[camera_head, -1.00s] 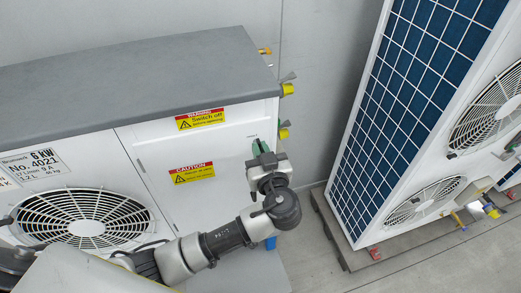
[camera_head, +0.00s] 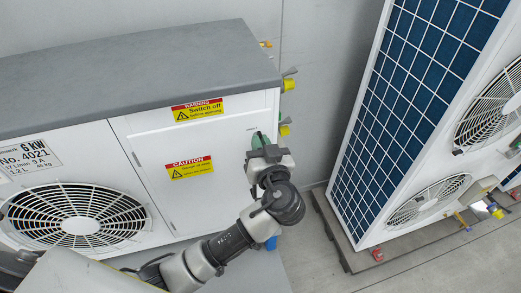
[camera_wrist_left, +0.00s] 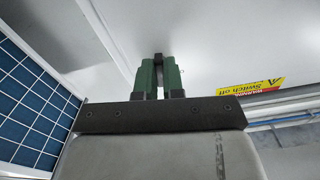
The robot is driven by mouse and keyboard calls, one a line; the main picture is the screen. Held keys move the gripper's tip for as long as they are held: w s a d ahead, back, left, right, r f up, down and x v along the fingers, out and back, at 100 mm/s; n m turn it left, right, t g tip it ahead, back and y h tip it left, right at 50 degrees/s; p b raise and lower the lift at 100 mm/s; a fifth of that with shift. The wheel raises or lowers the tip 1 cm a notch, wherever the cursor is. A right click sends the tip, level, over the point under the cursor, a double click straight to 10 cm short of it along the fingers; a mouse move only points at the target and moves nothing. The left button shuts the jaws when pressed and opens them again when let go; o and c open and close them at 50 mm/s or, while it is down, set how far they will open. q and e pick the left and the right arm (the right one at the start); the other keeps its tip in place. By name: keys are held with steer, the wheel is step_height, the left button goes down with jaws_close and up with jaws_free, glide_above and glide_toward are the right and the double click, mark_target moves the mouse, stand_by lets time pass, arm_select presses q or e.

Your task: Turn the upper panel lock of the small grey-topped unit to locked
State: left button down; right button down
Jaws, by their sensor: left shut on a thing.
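The small grey-topped unit (camera_head: 140,65) stands at left in the head view, with a white front panel (camera_head: 150,150). My left gripper (camera_head: 260,139) is at the right end of this panel, its green fingers against the panel face. In the left wrist view, the fingers (camera_wrist_left: 158,76) point at the white panel and are shut on a small dark piece, the upper panel lock (camera_wrist_left: 158,57). The fingers hide most of the lock, so I cannot read its position. My right gripper is in neither view.
A tall unit with a blue grid side (camera_head: 420,85) stands at right on a pallet (camera_head: 338,240). Yellow-capped valves (camera_head: 288,85) stick out from the small unit's right side. Floor shows between the units.

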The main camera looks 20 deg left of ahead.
arm_select(q)
steer(key=shift+s+m+p, duration=0.1)
steer(key=shift+m+p, duration=2)
steer(key=shift+m, duration=5.6)
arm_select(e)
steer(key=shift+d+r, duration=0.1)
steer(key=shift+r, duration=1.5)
arm_select(q)
steer(key=c, duration=1.2)
jaws_free()
